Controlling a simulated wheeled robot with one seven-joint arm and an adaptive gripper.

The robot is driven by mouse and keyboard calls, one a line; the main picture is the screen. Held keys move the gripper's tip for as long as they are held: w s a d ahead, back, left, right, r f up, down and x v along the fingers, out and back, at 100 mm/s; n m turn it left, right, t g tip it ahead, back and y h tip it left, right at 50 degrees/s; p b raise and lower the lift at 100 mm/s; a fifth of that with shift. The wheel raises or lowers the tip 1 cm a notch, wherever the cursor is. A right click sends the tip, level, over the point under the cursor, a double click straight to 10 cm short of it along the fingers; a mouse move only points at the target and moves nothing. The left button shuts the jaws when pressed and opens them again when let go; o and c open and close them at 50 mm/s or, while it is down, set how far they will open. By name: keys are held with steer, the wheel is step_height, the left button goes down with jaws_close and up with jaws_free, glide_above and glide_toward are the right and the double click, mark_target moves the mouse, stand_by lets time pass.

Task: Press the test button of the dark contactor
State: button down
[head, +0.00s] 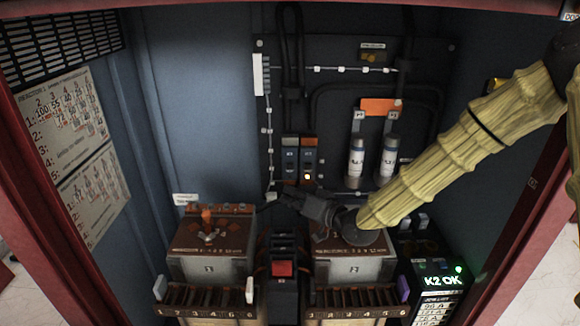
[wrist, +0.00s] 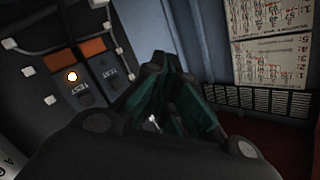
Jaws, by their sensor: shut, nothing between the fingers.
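Two small contactors stand side by side low on the dark back panel. The lit contactor (head: 309,160) is on the right in the head view, with a glowing lamp. The dark contactor (head: 290,158) is to its left and shows no lit lamp. In the wrist view the picture is turned over: the lit contactor's lamp (wrist: 72,76) is at left, and the dark contactor's TEST button (wrist: 108,75) is to its right. My gripper (head: 272,197) is shut and empty, below and left of the contactors. Its dark green fingers (wrist: 165,62) show right of the dark contactor, apart from the TEST button.
Two brown-topped transformers (head: 208,262) stand below, with terminal rows in front. A black unit with a red block (head: 282,269) stands between them. Two pale cylinders (head: 357,160) are right of the contactors. A display (head: 442,280) reads "K2 OK". Blue side walls enclose the space.

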mark_target(290, 166)
steer(key=shift+w, duration=0.15)
steer(key=w, duration=0.8)
steer(key=shift+w, duration=0.2)
steer(key=shift+w, duration=0.1)
stand_by(1.4)
steer(key=shift+w, duration=0.3)
steer(key=shift+w, duration=0.45)
stand_by(0.9)
stand_by(0.4)
steer(key=shift+s, duration=0.9)
